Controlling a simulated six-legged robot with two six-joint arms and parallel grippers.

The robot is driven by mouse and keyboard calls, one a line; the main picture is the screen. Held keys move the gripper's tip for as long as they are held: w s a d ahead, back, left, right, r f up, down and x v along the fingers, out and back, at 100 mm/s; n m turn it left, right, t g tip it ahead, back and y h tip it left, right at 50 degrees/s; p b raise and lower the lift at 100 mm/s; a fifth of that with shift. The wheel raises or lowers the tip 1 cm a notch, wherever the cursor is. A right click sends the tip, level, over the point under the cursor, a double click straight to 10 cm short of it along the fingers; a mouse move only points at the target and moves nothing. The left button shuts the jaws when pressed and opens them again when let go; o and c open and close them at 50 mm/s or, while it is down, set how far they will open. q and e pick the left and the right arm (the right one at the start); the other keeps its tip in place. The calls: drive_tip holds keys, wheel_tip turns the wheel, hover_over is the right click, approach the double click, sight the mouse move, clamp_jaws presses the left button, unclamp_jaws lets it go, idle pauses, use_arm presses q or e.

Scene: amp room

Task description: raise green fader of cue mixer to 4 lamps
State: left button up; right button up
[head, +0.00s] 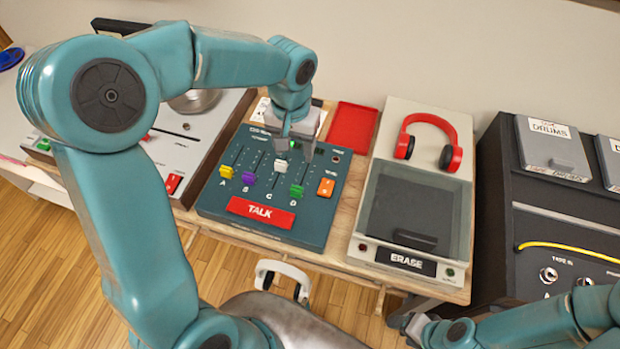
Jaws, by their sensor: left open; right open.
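The cue mixer (262,228) is a dark teal panel on the wooden bench, with faders marked A to D. The green fader (296,191) is in column D, low in its slot. The yellow fader (226,172), purple fader (248,179) and white fader (280,166) stand to its left. My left gripper (294,146) is open over the upper part of the mixer, beyond the green fader and apart from it. It hides part of the panel there; a little green glow shows beside it, but I cannot count lit lamps. My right gripper (415,326) is open and empty at the bottom, off the bench front.
A red TALK button (261,212) lies in front of the faders, and an orange button (326,187) right of the green one. The ERASE unit (410,262), with red headphones (458,150) on top, stands right. A red tray (353,125) lies behind.

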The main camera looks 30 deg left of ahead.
use_arm(q)
approach(296, 188)
wheel_tip(296, 188, down, 8)
drive_tip(key=shift+f, duration=0.15)
drive_tip(key=shift+d+f, duration=0.1)
drive_tip(key=shift+f, duration=0.45)
drive_tip(key=shift+f, duration=0.1)
